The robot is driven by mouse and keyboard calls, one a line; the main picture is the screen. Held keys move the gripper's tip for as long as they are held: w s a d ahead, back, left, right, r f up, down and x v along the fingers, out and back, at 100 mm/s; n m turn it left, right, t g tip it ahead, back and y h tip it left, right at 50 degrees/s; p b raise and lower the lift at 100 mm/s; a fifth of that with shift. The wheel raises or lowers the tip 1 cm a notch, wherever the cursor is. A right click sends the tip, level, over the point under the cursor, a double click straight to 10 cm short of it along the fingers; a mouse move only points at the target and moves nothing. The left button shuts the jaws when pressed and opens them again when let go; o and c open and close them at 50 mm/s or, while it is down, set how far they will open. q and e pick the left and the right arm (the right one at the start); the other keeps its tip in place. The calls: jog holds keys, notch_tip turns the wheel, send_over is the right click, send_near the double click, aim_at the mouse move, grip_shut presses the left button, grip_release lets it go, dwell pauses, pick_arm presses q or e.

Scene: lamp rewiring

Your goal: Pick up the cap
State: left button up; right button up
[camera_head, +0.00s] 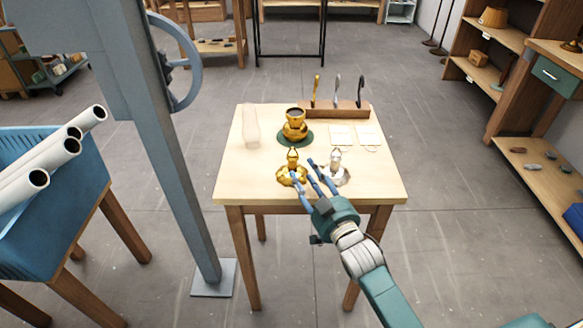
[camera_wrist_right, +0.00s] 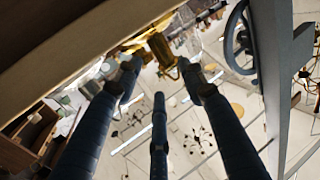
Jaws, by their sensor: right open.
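Two cap-like pieces, each with a small loop on top, sit near the front edge of the wooden table (camera_head: 230,180). One is gold (camera_head: 285,176) and one is silver (camera_head: 341,177); I cannot tell which one the task means. My right gripper (camera_head: 308,174) is open, with its blue fingers reaching over the front edge between the two pieces, close to the gold one. In the right wrist view, the fingers (camera_wrist_right: 160,82) are spread, with a gold piece (camera_wrist_right: 162,52) just beyond their tips. Contact cannot be told. My left gripper is out of view.
A gold lamp body (camera_head: 295,131) stands on a green round mat (camera_head: 311,138). A wooden rack (camera_head: 350,110) with several hooks is at the back. Pale cards (camera_head: 341,137) lie at the right. A grey post stands left of the table.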

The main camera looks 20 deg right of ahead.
aim_at(296, 162)
jog(key=shift+w+a, duration=0.2)
jog(key=shift+w, duration=1.05)
jog(key=w, duration=0.1)
jog(key=w+p, duration=0.1)
jog(key=w, duration=0.1)
jog(key=shift+w+a, duration=0.25)
jog(key=shift+a, duration=0.1)
jog(key=shift+w, duration=0.35)
jog(key=shift+w+f, duration=0.1)
jog(key=shift+w, duration=0.1)
jog(key=c, duration=0.7)
jog(key=shift+c, duration=1.1)
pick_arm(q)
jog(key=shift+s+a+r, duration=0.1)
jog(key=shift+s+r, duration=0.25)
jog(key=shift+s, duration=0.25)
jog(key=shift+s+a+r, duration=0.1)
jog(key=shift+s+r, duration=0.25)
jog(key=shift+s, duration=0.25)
